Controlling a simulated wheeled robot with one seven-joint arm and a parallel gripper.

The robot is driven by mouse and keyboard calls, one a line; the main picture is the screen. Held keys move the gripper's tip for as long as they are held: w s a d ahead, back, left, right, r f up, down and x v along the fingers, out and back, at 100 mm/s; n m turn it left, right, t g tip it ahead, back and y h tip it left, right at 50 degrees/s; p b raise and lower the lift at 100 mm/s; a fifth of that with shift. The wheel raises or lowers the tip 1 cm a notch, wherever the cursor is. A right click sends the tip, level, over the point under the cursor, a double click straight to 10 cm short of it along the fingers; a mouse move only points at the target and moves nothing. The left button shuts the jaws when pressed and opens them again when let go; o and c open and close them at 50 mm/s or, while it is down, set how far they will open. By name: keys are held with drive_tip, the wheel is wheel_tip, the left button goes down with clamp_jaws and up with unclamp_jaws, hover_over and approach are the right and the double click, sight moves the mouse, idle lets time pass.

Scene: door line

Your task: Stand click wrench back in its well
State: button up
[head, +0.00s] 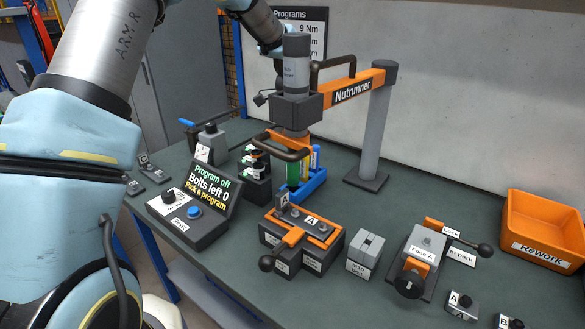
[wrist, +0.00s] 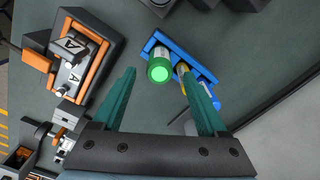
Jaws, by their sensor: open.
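A dark bar tool with a blue end (head: 187,122) shows at the back left of the bench in the head view; it may be the click wrench, but I cannot tell for sure. It is beside a grey block with a black top (head: 210,142), which may hold the well; no opening is clear. My gripper (wrist: 162,100) is open, with its two teal fingers apart and nothing between their tips. In the wrist view, the blue rack (wrist: 207,71) and its green-topped bottle (wrist: 160,70) lie beyond the fingers. The nutrunner hides my gripper in the head view.
The nutrunner (head: 296,75) on its orange arm and post stands mid-bench. The control box (head: 196,212) reads "Program off". The clamp fixture marked A (head: 300,235), a grey block (head: 364,252) and the Face A fixture (head: 422,255) stand in front. An orange Rework bin (head: 545,222) is right.

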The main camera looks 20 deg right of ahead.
wheel_tip(320, 180, up, 6)
drive_tip(key=shift+f+b, duration=0.25)
drive_tip(key=shift+b, duration=0.15)
drive_tip(key=s+a+f+n, duration=0.1)
drive_tip(key=s+a+n, duration=0.1)
drive_tip(key=a+n, duration=1.55)
drive_tip(key=s+a+f+n, duration=0.1)
drive_tip(key=s+a, duration=0.3)
drive_tip(key=a, duration=0.5)
drive_tip(key=s+a+f+n+t, duration=0.1)
drive_tip(key=s+a+n, duration=0.3)
drive_tip(key=a, duration=0.6)
drive_tip(key=shift+s+t, duration=0.3)
drive_tip(key=shift+s, duration=0.2)
